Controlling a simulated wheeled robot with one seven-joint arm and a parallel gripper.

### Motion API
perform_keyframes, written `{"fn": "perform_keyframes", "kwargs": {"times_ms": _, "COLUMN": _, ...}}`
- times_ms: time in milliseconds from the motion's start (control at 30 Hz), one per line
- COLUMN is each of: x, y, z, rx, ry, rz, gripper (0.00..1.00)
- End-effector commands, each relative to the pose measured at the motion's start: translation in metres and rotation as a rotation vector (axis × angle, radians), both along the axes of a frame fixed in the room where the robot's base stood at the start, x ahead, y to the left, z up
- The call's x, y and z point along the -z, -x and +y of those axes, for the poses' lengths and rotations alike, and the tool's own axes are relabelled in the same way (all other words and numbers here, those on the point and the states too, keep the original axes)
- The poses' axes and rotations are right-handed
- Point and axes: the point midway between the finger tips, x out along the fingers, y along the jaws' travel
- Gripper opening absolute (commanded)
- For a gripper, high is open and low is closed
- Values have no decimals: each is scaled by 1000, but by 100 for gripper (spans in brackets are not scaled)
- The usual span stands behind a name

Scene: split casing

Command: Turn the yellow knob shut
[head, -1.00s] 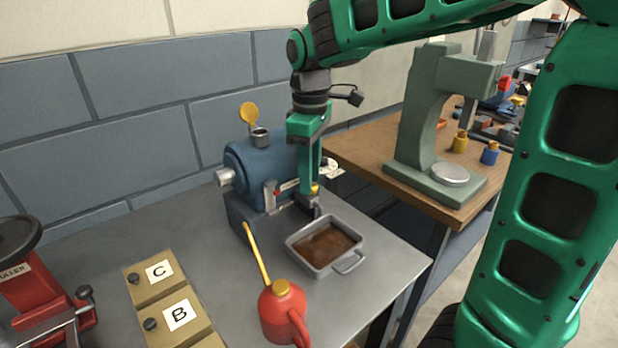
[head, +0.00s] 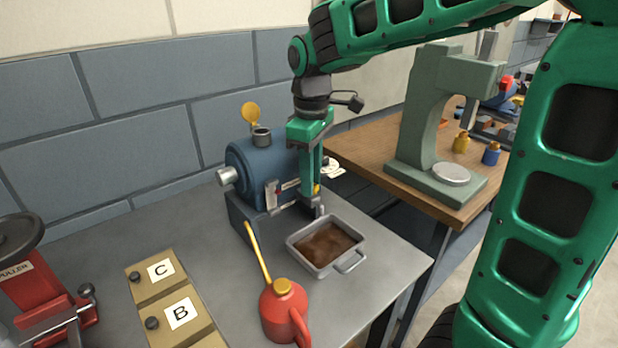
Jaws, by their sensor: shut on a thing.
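The yellow knob (head: 316,189) is on the right side of the blue casing (head: 262,165), low above the tray. Only a small yellow part of it shows beside my gripper's fingers. My gripper (head: 311,195) points down and is shut on the yellow knob; the fingers hide most of it. The knob's exact turn angle cannot be told. A grey tray (head: 291,245) with brown liquid stands below and in front of the knob.
A red oil can (head: 284,310) with a long yellow spout stands left of the tray. Boxes marked C (head: 150,285) and B (head: 180,335) lie at the front left. A green press (head: 420,130) stands on the wooden bench (head: 350,150) at right.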

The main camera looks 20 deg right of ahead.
Motion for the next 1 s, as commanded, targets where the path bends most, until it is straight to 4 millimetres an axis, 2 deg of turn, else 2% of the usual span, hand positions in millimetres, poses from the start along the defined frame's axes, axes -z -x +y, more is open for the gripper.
{"fn": "perform_keyframes", "kwargs": {"times_ms": 1000, "x": -2, "y": -3, "z": -1, "rx": 848, "ry": -1, "rz": -9, "gripper": 2}}
